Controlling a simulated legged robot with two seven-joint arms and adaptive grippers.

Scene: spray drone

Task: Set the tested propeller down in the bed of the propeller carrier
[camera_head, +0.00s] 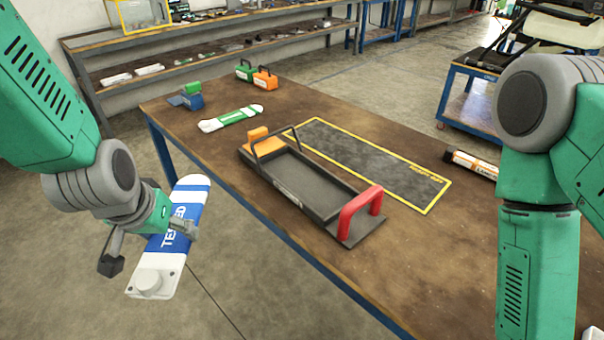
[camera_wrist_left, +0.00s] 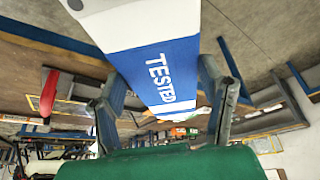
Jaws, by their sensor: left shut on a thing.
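The tested propeller (camera_head: 172,238) is white and blue with the word TESTED on it. My left gripper (camera_head: 165,235) is shut on its middle and holds it off the table's left edge, above the floor. The propeller (camera_wrist_left: 165,70) also fills the middle of the left wrist view, between the two fingers of the gripper (camera_wrist_left: 165,95). The propeller carrier (camera_head: 300,186) stands on the table, with a dark, empty bed, a black handle, an orange block at its far end and a red handle at its near end. The right gripper is out of view.
A yellow-edged dark mat (camera_head: 375,160) lies right of the carrier. A green and white propeller (camera_head: 231,118) lies behind it. A blue and green device (camera_head: 190,97) and green and orange blocks (camera_head: 257,75) stand at the far end. An orange-labelled tube (camera_head: 470,163) lies at the right.

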